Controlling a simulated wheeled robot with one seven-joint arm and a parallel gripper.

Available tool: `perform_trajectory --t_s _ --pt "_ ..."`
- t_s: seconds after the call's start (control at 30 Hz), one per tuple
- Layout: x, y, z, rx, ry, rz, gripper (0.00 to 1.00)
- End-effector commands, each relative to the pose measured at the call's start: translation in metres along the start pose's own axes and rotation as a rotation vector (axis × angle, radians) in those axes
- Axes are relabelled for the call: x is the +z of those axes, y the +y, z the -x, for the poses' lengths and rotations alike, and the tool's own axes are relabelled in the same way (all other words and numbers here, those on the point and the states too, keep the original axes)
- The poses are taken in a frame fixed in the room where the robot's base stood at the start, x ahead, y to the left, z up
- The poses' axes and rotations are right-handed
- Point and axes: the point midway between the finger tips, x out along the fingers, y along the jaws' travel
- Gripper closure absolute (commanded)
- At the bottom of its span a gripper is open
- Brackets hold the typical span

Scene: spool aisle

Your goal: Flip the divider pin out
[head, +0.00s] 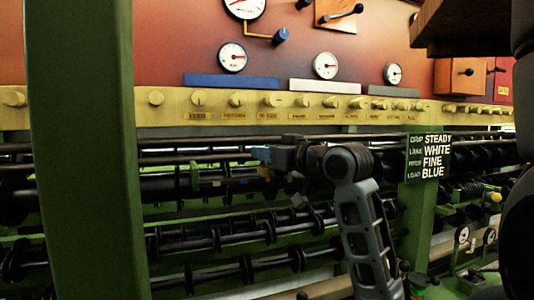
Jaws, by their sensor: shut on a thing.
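My gripper (262,154) is near the middle of the head view, in front of the dark rails of the green machine. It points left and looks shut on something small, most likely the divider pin. The pin is too small and dark to make out clearly between the fingertips.
A thick green post (85,150) stands close on the left. A row of cream knobs (236,100) runs above the rails (190,160), under several dials (324,65). A black sign (428,157) hangs right of my arm. Dark rollers (200,240) fill the space below.

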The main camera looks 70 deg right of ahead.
Motion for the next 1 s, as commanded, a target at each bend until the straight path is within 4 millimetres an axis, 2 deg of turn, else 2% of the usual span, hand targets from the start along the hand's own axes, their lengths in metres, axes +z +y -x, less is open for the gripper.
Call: perform_trajectory --t_s 0.13,0.33,0.63,0.67,0.87,1.0 --pt "-0.004 -0.001 0.000 -0.001 0.001 0.001 1.00" --pt "-0.026 -0.001 0.000 -0.002 0.003 0.001 1.00" --pt "-0.030 0.000 0.001 0.002 0.013 0.005 1.00" --pt "-0.030 0.000 0.001 0.002 0.013 0.006 0.65" --pt "-0.028 0.000 0.001 0.001 0.007 0.004 0.46" --pt "-0.026 0.000 0.001 0.000 0.004 0.002 0.46"
